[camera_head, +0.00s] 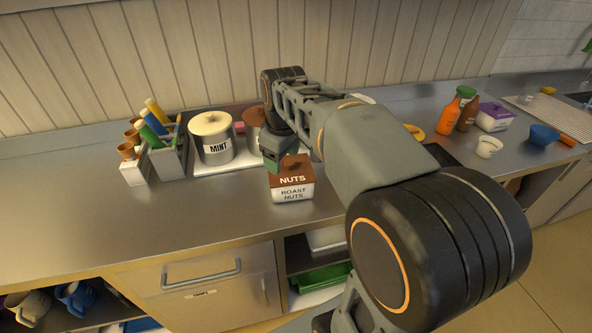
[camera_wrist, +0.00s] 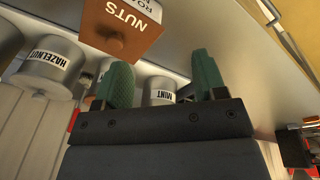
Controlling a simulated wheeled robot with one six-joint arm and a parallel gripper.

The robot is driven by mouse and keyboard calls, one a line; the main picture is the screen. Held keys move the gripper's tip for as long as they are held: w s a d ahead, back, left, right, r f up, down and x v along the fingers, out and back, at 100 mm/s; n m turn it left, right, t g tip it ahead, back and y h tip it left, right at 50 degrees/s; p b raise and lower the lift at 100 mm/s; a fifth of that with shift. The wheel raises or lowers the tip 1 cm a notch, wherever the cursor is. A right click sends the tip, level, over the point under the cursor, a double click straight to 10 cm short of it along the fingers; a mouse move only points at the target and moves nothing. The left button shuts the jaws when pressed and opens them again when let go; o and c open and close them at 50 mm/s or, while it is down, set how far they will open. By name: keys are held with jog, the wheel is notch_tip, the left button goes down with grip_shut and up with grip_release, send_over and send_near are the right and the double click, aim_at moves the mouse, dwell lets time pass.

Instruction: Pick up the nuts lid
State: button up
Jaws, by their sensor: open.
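The nuts lid (camera_head: 292,170) is a brown square lid marked NUTS, seated on a white box (camera_head: 292,193) marked ROAST NUTS on the steel counter. In the wrist view the nuts lid (camera_wrist: 138,33) shows upside down at the top, with a small round knob (camera_wrist: 115,42). My gripper (camera_head: 276,163) is at the back left of the lid in the head view and hides part of its top. In the wrist view my gripper (camera_wrist: 163,72) has its two green fingers spread, with nothing between them. The knob lies beyond the fingertips, closer to the left finger.
A hazelnut tub (camera_wrist: 48,68) shows in the wrist view. A utensil holder (camera_head: 168,160) stands farther left. The counter's front left is clear.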

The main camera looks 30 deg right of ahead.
jog(key=w+d+r+n+g, duration=0.2)
jog(key=w+d+n, duration=0.35)
jog(key=w, duration=0.35)
jog(key=b, duration=0.1)
send_over(290, 161)
notch_tip(290, 161, down, 8)
jog(key=shift+s+f, duration=0.1)
jog(key=shift+f, duration=2.95)
jog(key=c, duration=1)
jog(key=shift+r, duration=0.1)
